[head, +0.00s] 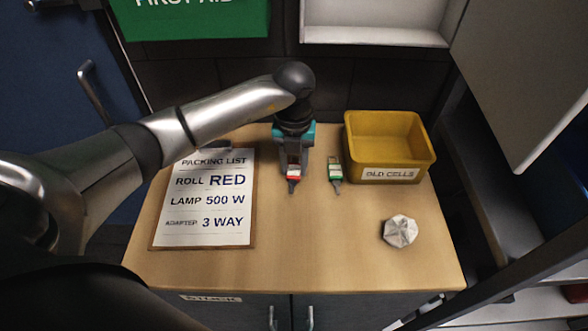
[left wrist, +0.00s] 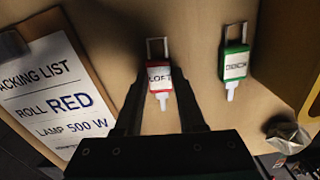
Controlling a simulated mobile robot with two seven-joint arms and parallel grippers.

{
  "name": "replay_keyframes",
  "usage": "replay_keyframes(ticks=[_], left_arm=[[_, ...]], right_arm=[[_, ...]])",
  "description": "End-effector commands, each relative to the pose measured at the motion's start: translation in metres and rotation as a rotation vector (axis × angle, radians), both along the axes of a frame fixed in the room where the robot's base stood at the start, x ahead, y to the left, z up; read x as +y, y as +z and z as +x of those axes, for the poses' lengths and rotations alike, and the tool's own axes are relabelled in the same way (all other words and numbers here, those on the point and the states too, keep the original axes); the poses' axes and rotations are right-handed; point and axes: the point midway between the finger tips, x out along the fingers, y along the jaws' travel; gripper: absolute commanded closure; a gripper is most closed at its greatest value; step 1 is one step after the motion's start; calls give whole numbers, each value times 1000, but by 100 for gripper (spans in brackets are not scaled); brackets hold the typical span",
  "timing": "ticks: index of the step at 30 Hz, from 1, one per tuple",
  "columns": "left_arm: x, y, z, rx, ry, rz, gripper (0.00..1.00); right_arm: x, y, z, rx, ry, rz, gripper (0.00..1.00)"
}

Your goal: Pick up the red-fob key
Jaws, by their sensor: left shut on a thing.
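The red-fob key (head: 292,178) is at my left gripper (head: 293,167), over the middle of the wooden tabletop. In the left wrist view the red fob (left wrist: 159,87) has a white label reading LOFT, a metal loop at one end and a pale tip at the other. My left gripper's dark fingers are on either side of the fob, shut on it. I cannot tell whether it is clear of the tabletop. A green-fob key (head: 335,171) lies just to the right; it also shows in the left wrist view (left wrist: 235,65). My right gripper is not in view.
A packing-list clipboard (head: 207,198) lies on the left of the tabletop (head: 310,250). A yellow bin marked OLD CELLS (head: 388,150) stands at the back right. A crumpled pale object (head: 400,231) lies at right. The front middle is clear.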

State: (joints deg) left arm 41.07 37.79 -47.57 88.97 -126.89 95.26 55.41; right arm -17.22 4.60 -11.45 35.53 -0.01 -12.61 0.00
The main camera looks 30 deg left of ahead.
Motion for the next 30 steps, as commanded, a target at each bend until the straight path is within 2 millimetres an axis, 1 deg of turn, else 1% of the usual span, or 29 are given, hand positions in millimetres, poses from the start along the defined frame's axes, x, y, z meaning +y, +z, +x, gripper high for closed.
replay_keyframes(ticks=[5, 8, 11, 14, 24, 27, 30], left_arm=[[0, 4, 0, -1, 0, -1, 100], [0, 12, 1, -3, 0, 0, 100], [0, 25, 1, -4, 0, 0, 100], [0, 46, 2, -6, 0, 0, 100], [0, 146, 2, -9, 0, 0, 100], [0, 170, 1, -5, 0, 0, 100], [0, 186, 1, -4, 0, 1, 100]], right_arm=[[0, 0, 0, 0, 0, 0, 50], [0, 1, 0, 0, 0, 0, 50], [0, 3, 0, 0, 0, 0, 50], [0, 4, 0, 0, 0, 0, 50], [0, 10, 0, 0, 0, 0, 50], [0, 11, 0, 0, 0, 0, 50], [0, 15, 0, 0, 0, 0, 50]])
